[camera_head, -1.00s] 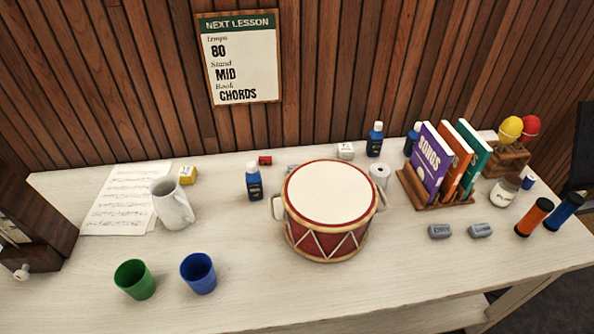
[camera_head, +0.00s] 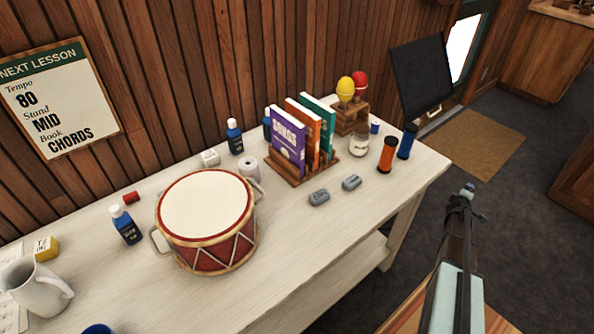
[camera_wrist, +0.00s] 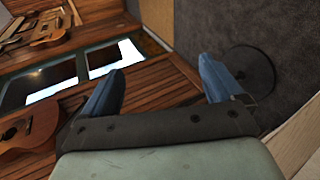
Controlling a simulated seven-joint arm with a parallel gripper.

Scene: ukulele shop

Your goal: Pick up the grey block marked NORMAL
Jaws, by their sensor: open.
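Two small grey blocks lie apart on the pale table, right of the drum and in front of the book rack. The left grey block (camera_head: 319,197) and the right grey block (camera_head: 352,182) both carry dark lettering too small to read surely now. In the earlier head view the left one appears to read DRY; I cannot make out NORMAL on the right one. My gripper (camera_wrist: 161,68) shows in the wrist view with its two blue fingers spread and nothing between them. Neither block shows in that view. In the head view my arm is at the lower right, off the table.
The red drum (camera_head: 207,225) stands left of the blocks. The book rack (camera_head: 291,171) is behind them. An orange cylinder (camera_head: 387,155) and a blue cylinder (camera_head: 407,141) stand to their right. The table (camera_head: 300,245) is bare in front of the blocks. Ukuleles (camera_wrist: 28,125) show in the wrist view.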

